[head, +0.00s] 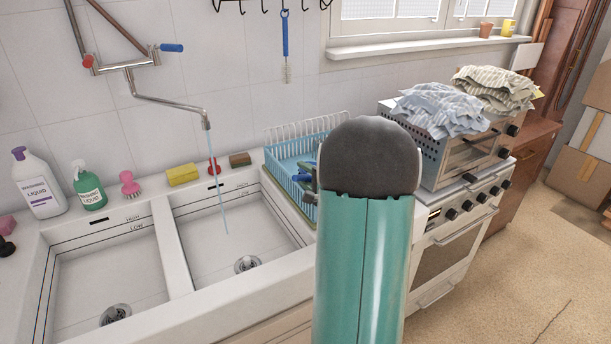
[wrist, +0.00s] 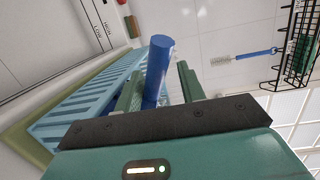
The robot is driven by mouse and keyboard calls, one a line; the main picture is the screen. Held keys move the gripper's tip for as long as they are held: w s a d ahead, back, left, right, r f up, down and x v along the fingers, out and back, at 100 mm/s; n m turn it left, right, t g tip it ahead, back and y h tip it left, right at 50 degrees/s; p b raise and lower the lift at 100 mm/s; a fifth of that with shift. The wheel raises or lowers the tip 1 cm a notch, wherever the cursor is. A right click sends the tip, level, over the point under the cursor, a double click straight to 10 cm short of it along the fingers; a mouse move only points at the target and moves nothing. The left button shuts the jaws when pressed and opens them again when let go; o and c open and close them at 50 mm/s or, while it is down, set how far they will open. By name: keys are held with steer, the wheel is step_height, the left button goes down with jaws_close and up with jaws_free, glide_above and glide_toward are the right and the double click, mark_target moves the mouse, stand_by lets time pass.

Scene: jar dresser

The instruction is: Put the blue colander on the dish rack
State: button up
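The dish rack, light blue with white wire prongs, stands right of the sinks in the head view (head: 283,172); its slatted side fills the left of the wrist view (wrist: 85,100). A darker blue cylinder, which looks like the colander's handle (wrist: 158,62), sticks up between my gripper's green fingers (wrist: 160,82). A gap shows between it and the right finger; whether it touches the left finger I cannot tell. The colander's bowl cannot be made out. In the head view my arm hides most of my gripper and the rack's right part.
Two white sink basins (head: 220,232) lie left, with water running from a wall tap (head: 170,102). Bottles and a yellow sponge (head: 183,175) line the back ledge. A stove (head: 462,225) with a small oven (head: 470,158) and cloths stands right. Floor (head: 530,270) is open at right.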

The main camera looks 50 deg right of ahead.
steer(key=shift+s+a+f, duration=0.1)
steer(key=shift+f, duration=0.6)
steer(key=shift+r, duration=0.5)
steer(key=s+a+r, duration=0.1)
steer(key=s, duration=1)
steer(key=shift+s+a+r, duration=0.3)
steer(key=shift+s+r, duration=0.05)
steer(key=shift+r, duration=0.05)
steer(key=o, duration=1.4)
steer(key=shift+c, duration=0.2)
steer(key=s+a+r, duration=0.1)
steer(key=s+a, duration=0.1)
steer(key=s, duration=1.1)
steer(key=shift+s, duration=0.25)
steer(key=shift+r, duration=0.1)
